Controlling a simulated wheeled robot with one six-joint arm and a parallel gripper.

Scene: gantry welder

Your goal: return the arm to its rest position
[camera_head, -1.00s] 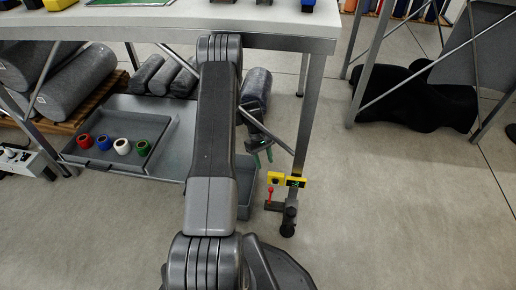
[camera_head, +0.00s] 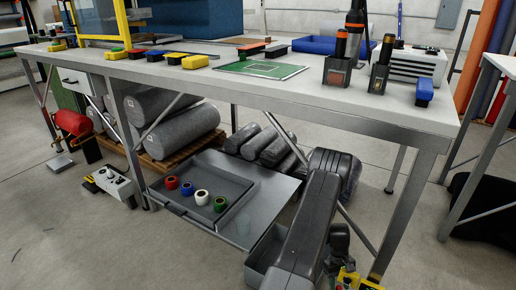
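My arm (camera_head: 308,218) reaches forward from the bottom edge toward the bench, with its elbow near the bench's underside. A dark part of my wrist (camera_head: 338,238) shows just right of the arm, low in the picture. My gripper's fingers cannot be made out in this view, so its opening is hidden.
The workbench (camera_head: 260,88) spans the view, with tools on top. Its front right leg (camera_head: 402,215) stands close to my arm. Below are a grey tray (camera_head: 232,228) with coloured rings and several grey rolls (camera_head: 182,130). Open floor (camera_head: 90,235) lies at front left.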

